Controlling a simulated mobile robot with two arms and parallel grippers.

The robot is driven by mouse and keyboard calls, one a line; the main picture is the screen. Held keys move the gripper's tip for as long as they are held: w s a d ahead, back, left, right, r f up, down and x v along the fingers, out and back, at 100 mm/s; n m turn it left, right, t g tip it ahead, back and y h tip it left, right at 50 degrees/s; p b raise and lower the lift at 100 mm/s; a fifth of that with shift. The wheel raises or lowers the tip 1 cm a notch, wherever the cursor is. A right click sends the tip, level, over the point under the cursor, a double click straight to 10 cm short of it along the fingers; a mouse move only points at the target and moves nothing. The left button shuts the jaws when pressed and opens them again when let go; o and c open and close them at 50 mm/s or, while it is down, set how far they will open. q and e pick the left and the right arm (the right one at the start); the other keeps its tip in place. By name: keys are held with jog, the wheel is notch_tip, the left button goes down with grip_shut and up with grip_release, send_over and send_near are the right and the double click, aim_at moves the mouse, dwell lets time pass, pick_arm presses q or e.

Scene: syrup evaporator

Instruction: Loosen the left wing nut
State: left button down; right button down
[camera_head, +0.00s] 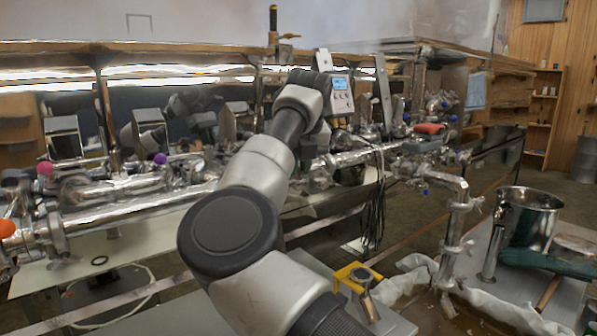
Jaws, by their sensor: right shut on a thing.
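My right arm comes up from the bottom of the head view, bends at a large dark joint and reaches to the steel pipework (110,217). My right gripper (316,142) is at the arm's far end beside the pipe, mostly covered by my wrist. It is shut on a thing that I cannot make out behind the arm. Steel clamps with small fittings sit along the pipe, one at the left (56,232). I cannot pick out the left wing nut for certain. My left gripper is not clearly in view.
A grey display box (340,93) stands just right of my wrist. Black cables (374,205) hang below the pipe. A yellow block (358,276) sits low in front, near my forearm.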

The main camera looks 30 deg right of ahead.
jog(key=shift+n+y+b, duration=0.3)
jog(key=shift+n+y, duration=0.1)
jog(key=shift+n, duration=0.5)
jog(key=c, duration=1.4)
grip_release()
jog(key=shift+o, duration=0.8)
jog(key=shift+a, duration=0.2)
jog(key=shift+d, duration=0.1)
jog(key=shift+r, duration=0.15)
